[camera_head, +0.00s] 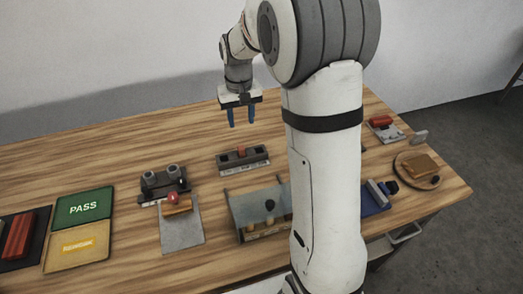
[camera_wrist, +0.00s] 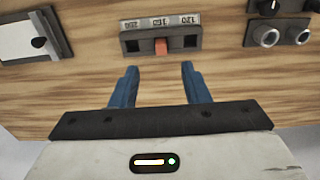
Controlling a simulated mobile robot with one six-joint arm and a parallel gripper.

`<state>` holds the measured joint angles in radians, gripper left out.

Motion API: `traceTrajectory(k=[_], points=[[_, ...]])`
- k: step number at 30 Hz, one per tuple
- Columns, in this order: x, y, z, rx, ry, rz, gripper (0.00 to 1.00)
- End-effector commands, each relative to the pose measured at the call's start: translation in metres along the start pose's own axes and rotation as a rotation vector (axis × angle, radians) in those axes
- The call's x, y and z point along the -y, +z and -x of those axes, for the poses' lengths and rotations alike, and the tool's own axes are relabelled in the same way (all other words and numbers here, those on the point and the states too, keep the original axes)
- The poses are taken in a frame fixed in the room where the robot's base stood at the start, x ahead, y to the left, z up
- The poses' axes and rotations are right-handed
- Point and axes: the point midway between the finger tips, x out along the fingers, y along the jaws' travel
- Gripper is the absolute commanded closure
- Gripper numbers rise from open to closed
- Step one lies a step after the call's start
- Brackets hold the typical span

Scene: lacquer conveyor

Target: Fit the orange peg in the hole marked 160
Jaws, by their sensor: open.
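A dark block (camera_wrist: 128,47) with a pale label strip reading 200, 160 and 120 lies on the wooden table; it also shows in the head view (camera_head: 258,164). An orange peg-like piece (camera_wrist: 161,46) is at the middle position, beside the 160 label, with dark openings to either side. I cannot tell how deep it sits. My gripper (camera_wrist: 158,70) is open, its two blue fingers apart with nothing between them. In the head view my gripper (camera_head: 241,117) hangs above the table behind the block, pointing down.
A fixture with two round knobs (camera_head: 162,178) stands left of the block. A grey pad (camera_head: 182,236) with an orange piece and a clear-walled box (camera_head: 232,209) are in front. PASS (camera_head: 84,208) and yellow panels lie left. A round wooden board (camera_head: 402,163) is at right.

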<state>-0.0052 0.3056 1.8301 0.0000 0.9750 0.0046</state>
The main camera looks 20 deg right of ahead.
Motion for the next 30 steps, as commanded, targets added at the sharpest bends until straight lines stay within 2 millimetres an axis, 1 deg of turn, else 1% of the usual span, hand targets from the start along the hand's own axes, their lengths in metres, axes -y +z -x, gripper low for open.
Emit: traceTrajectory(k=[1,2,3,5,6,8,9,11,12,15,18,21,24,30], points=[[0.0,0.016,0.016,-0.022,0.0,-0.001,0.58],[-0.001,0.026,0.023,-0.033,0.0,-0.001,0.58],[-0.001,0.041,0.033,-0.047,0.0,-0.001,0.58],[-0.001,0.064,0.046,-0.069,0.0,-0.001,0.58],[-0.001,0.079,0.053,-0.082,0.001,-0.002,0.58],[-0.001,0.102,0.062,-0.104,0.001,-0.002,0.58],[-0.001,0.118,0.066,-0.118,0.001,-0.002,0.58],[-0.001,0.141,0.072,-0.14,0.001,-0.003,0.58],[-0.002,0.157,0.074,-0.154,0.001,-0.003,0.58],[-0.002,0.193,0.076,-0.186,0.001,-0.003,0.58],[-0.002,0.221,0.074,-0.214,0.002,-0.004,0.58],[-0.002,0.24,0.071,-0.232,0.002,-0.004,0.58],[-0.004,0.25,0.069,-0.242,0.002,-0.005,0.58],[-0.004,0.254,0.067,-0.243,0.002,-0.005,0.58]])
